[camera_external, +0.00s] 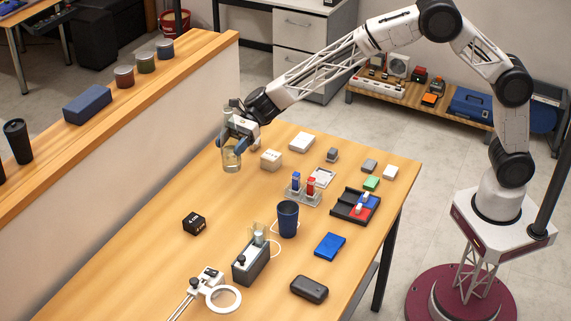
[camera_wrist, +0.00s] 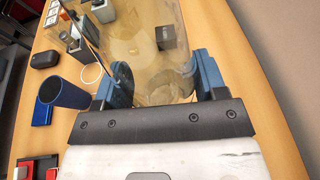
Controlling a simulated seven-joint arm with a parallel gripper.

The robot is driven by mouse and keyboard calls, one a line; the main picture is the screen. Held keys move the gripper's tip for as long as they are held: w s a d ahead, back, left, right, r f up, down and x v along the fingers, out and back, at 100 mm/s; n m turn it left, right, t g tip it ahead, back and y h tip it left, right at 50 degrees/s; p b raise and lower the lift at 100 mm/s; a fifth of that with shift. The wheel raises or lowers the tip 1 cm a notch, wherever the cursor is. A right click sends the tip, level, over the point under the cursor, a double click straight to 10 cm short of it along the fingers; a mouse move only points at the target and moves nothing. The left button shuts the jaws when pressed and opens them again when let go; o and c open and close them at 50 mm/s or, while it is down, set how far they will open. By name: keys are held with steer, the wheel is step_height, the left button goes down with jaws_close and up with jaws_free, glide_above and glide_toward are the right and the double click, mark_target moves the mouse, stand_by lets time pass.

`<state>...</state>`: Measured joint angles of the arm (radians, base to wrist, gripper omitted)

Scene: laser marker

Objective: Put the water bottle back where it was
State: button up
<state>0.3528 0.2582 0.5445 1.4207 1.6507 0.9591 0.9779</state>
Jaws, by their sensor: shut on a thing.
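My gripper (camera_external: 238,136) is at the far left part of the wooden table, near the long ledge. It is shut on a clear, see-through water bottle (camera_external: 231,159), whose lower part shows below the fingers. In the wrist view the water bottle (camera_wrist: 140,45) fills the upper middle, between the two blue fingers of my gripper (camera_wrist: 165,80). The bottle looks roughly upright in the external view. I cannot tell for sure whether its bottom touches the table.
A dark blue cup (camera_external: 288,220) stands mid-table beside a grey device (camera_external: 250,262). A black box (camera_external: 194,223) lies to the left. A beige block (camera_external: 271,160) is right of the bottle. Table between bottle and black box is clear.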

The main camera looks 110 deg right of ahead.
mark_target(232, 171)
steer(key=shift+f, duration=2.45)
steer(key=shift+f, duration=2.5)
steer(key=shift+f, duration=0.1)
steer(key=o, duration=1.3)
